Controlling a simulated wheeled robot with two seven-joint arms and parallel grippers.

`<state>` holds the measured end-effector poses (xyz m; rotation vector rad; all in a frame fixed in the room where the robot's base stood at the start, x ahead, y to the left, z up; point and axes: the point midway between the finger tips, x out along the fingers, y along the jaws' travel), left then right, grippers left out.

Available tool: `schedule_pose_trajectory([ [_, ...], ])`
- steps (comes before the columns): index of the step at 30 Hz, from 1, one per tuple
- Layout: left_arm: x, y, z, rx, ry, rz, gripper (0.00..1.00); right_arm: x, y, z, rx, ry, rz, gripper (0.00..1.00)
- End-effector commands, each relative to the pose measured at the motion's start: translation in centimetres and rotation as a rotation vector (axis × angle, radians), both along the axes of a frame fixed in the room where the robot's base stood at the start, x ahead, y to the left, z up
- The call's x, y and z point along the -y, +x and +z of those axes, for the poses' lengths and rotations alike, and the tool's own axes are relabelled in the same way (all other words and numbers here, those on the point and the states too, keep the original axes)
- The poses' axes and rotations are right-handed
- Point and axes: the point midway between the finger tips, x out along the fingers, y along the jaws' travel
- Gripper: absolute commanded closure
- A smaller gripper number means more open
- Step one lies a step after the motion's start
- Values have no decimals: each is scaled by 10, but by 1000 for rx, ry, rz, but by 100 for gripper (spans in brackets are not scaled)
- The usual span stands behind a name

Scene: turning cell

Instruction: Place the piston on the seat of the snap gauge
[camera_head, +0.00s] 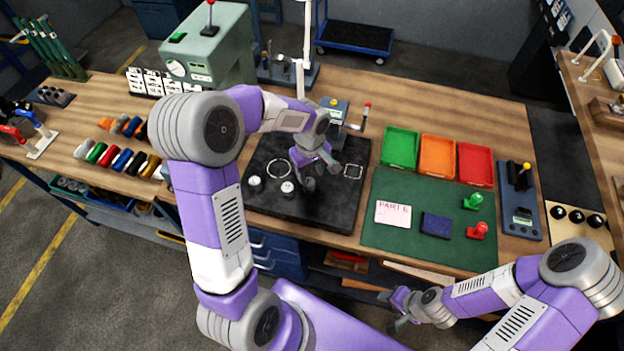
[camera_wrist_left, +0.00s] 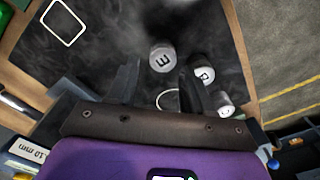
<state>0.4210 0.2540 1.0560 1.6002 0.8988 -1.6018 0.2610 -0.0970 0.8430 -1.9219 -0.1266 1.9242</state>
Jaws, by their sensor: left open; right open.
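The right piston (camera_head: 287,188) and left piston (camera_head: 255,184) show in the head view. The left wrist view shows a lettered piston (camera_wrist_left: 162,57) just beyond the finger gap and another (camera_wrist_left: 203,75) near the right finger. My left gripper (camera_head: 320,176) is open and empty above the plate, right of both pistons. My right gripper (camera_head: 396,312) is open, low at the front, off the table. A blue-based device (camera_head: 520,200) stands at right; I cannot tell whether it is the snap gauge.
A green mat (camera_head: 400,238) holds a card and stamps. Coloured handles (camera_head: 108,156) lie at left.

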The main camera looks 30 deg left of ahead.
Motion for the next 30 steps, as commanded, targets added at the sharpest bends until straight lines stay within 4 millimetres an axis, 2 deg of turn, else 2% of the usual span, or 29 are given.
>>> schedule_pose_trajectory([
  [9, -3, -2, -45, -4, 0, -2, 49, 0, 0, 2, 0, 0, 0, 52],
  [13, -3, -2, -53, -1, -1, 0, 49, 0, 0, 2, 1, 0, 0, 52],
  [19, -3, -1, -53, 1, -1, -1, 49, 0, 0, 2, 1, 0, 0, 52],
  [28, -3, -1, -53, 1, -1, -1, 94, 0, 0, 2, 1, 0, 0, 52],
  [30, -3, -1, -52, 1, -1, -1, 95, 0, 0, 2, 1, 0, 0, 52],
])
